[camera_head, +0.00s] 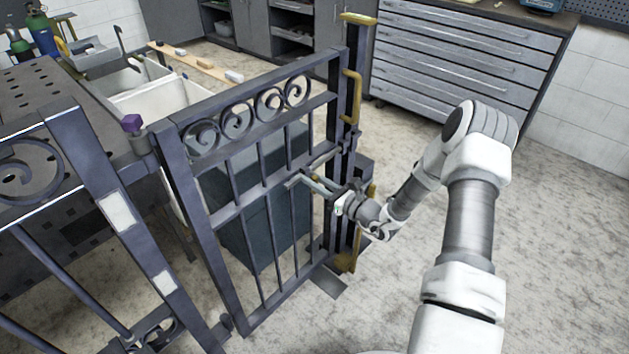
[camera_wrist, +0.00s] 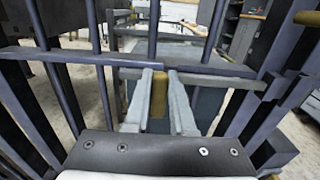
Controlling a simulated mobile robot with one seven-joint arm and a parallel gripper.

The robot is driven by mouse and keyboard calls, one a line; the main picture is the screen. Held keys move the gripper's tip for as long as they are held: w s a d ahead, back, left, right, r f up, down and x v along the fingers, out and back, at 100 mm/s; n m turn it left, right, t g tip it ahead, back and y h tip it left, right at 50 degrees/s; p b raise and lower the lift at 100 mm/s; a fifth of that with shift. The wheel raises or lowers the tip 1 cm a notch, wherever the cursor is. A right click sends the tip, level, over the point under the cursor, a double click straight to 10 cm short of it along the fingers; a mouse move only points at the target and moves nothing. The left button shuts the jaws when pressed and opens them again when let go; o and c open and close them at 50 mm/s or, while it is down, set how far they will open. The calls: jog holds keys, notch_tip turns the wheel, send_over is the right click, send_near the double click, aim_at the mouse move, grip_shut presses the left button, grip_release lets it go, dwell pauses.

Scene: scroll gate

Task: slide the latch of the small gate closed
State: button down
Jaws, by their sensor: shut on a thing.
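The small gate (camera_head: 262,195) is dark metal with scrollwork on top and upright bars below. It stands upright, its right side close to the dark latch post (camera_head: 356,130). My gripper (camera_head: 303,180) reaches in from the right at the gate's middle rail. In the wrist view its two pale fingers (camera_wrist: 161,82) are shut on the latch's brass-coloured knob (camera_wrist: 159,92). The same knob shows as a small yellow spot in the head view (camera_head: 314,177). A grey bar (camera_head: 322,159) lies along the rail near the post. The bolt's end is too small to judge.
Dark fence panels (camera_head: 85,180) and a perforated workbench (camera_head: 40,95) are at left. A drawer cabinet (camera_head: 465,55) stands behind. The floor (camera_head: 565,220) at right is clear.

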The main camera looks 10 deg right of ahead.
jog(key=w+d, duration=0.3)
jog(key=d, duration=0.2)
jog(key=shift+w+b, duration=0.25)
jog(key=shift+b, duration=0.2)
jog(key=c, duration=0.8)
grip_release()
jog(key=shift+d, duration=0.1)
jog(key=shift+o, duration=0.2)
jog(key=p+v, duration=0.3)
jog(key=v, duration=1.4)
jog(key=shift+s, duration=0.15)
jog(key=shift+r, duration=0.15)
